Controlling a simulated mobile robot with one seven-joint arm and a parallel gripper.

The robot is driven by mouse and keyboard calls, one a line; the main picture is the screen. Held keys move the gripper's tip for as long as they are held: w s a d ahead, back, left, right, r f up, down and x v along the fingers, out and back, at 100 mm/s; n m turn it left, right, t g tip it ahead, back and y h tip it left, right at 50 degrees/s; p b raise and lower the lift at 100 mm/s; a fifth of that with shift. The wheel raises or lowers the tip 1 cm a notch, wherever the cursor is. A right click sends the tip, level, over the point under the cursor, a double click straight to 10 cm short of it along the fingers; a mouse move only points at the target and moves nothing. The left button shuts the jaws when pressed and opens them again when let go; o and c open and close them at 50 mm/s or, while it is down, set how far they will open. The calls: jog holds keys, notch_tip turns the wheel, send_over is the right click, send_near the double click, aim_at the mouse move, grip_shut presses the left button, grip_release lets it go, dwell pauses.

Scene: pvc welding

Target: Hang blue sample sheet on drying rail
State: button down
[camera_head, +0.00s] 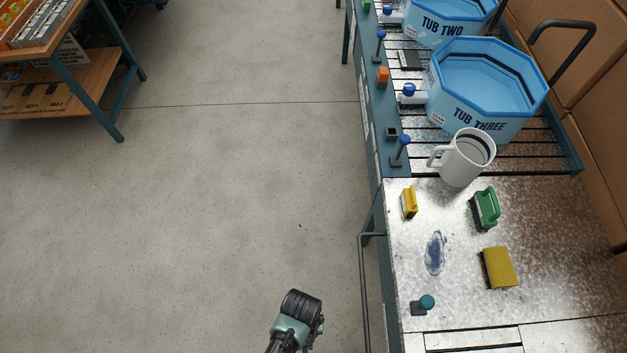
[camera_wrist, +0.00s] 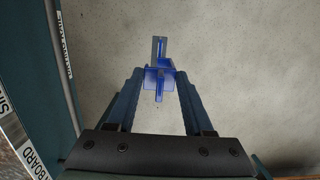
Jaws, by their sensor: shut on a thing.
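My gripper (camera_wrist: 160,78) is shut on a small blue piece (camera_wrist: 160,80) between its fingertips, seen from above over bare floor in the wrist view. The piece looks narrow, with a thin greyish strip at its top end; I take it for the blue sample sheet, seen nearly edge-on. My arm shows at the bottom of the head view, left of the bench, with the held piece hidden there. A grey metal bar (camera_head: 362,290) runs along the bench's left edge; I cannot tell whether it is the drying rail.
Blue tub three (camera_head: 465,120) stands behind. A wooden shelf unit (camera_head: 75,75) is at upper left. Open floor lies between.

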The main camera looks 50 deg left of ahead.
jog(key=shift+d, duration=0.2)
jog(key=shift+w+d+b, duration=1.35)
jog(key=shift+w+d, duration=0.8)
jog(key=shift+w, duration=0.85)
jog(key=b, duration=0.4)
send_over(367, 334)
jog(key=shift+w+a, duration=0.15)
jog(key=shift+f+b, duration=0.7)
jog(key=shift+f, duration=0.35)
jog(key=shift+c, duration=1)
grip_release()
jog(key=shift+r, duration=0.1)
